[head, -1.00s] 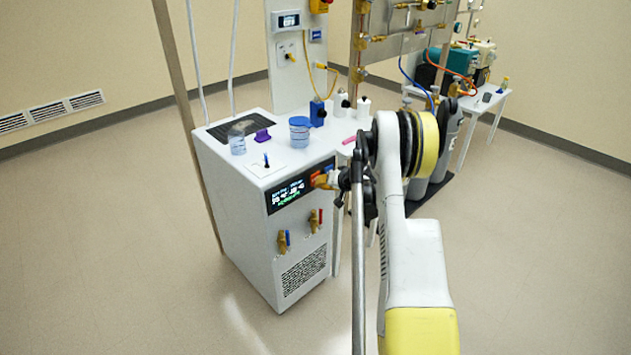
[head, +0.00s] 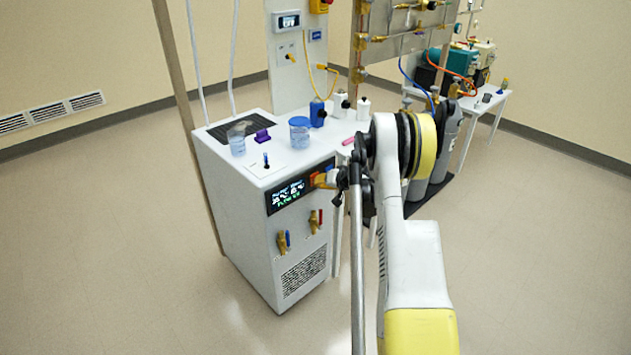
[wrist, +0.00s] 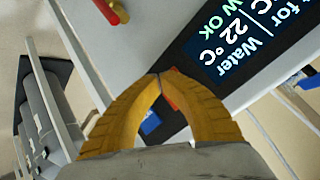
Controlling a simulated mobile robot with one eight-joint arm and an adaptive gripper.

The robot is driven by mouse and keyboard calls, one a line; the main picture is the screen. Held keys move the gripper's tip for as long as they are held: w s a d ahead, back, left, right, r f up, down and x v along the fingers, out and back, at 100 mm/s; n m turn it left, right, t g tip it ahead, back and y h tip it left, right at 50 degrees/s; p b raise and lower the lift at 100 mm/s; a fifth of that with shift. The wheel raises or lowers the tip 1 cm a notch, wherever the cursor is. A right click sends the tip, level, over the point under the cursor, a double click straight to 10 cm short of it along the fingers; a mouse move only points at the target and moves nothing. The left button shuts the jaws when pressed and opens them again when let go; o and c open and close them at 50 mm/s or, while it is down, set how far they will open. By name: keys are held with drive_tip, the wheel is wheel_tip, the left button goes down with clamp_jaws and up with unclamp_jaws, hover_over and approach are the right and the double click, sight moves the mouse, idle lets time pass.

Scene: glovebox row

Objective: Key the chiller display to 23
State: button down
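The chiller (head: 245,225) is a white cabinet with a dark display (head: 290,193) on its upper front. In the wrist view the display (wrist: 222,45) shows tilted text: "for | Water", 22 °C under Water, and part of "OK". The set figure is cut off, and too small to read in the head view. A red key (wrist: 171,97) and a blue key (wrist: 150,123) sit beside the display. My gripper (wrist: 160,77) has its yellow fingertips together over the panel at the red key, partly hiding it. I cannot tell whether they touch it. Nothing shows between them.
Brass valves with blue (head: 287,239) and red (head: 320,217) handles stick out below the display. Open floor lies in front and left.

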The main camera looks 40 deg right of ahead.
idle(0.4)
drive_tip(key=shift+s, duration=0.8)
drive_tip(key=s, duration=0.1)
drive_tip(key=s+b, duration=0.1)
drive_tip(key=s, duration=0.3)
drive_tip(key=shift+d, duration=0.25)
idle(0.6)
